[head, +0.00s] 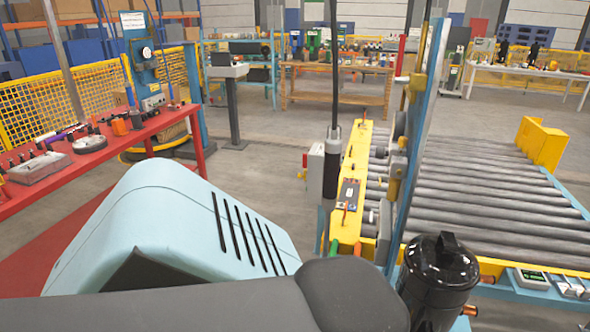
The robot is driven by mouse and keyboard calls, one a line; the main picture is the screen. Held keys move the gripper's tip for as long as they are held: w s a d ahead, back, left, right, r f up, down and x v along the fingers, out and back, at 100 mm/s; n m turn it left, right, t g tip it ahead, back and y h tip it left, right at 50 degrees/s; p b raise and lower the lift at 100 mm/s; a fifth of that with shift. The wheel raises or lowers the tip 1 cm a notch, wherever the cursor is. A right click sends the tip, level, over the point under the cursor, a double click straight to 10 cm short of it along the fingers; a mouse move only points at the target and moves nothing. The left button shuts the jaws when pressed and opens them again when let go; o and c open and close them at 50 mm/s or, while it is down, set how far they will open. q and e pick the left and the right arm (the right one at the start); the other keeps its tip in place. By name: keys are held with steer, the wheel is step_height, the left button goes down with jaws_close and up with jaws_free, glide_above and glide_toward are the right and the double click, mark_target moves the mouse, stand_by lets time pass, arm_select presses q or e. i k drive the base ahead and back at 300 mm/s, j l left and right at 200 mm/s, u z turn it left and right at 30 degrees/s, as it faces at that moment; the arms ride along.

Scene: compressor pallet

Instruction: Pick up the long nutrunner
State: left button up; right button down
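A long slim tool (332,155), with a grey upper part and a darker lower part, hangs upright on a black cable left of the roller conveyor. It looks like the long nutrunner, but I cannot be sure. A dark grey arm link of mine crosses the bottom of the head view. Neither gripper shows, so I cannot see what either holds.
A black compressor (438,278) with copper stubs stands at the bottom right. A roller conveyor (480,190) with yellow rails and a blue upright frame (424,130) fill the right side. A red bench (120,150) with parts stands left. Floor between is open.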

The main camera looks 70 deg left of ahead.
mark_target(333, 145)
steer(key=i+j+u, duration=0.1)
steer(key=u, duration=0.35)
steer(key=i+u, duration=0.3)
steer(key=u, duration=0.15)
steer(key=i+l+u, duration=0.1)
steer(key=u, duration=0.4)
steer(key=i+l+u, duration=0.1)
steer(key=i+u, duration=0.2)
steer(key=i, duration=0.05)
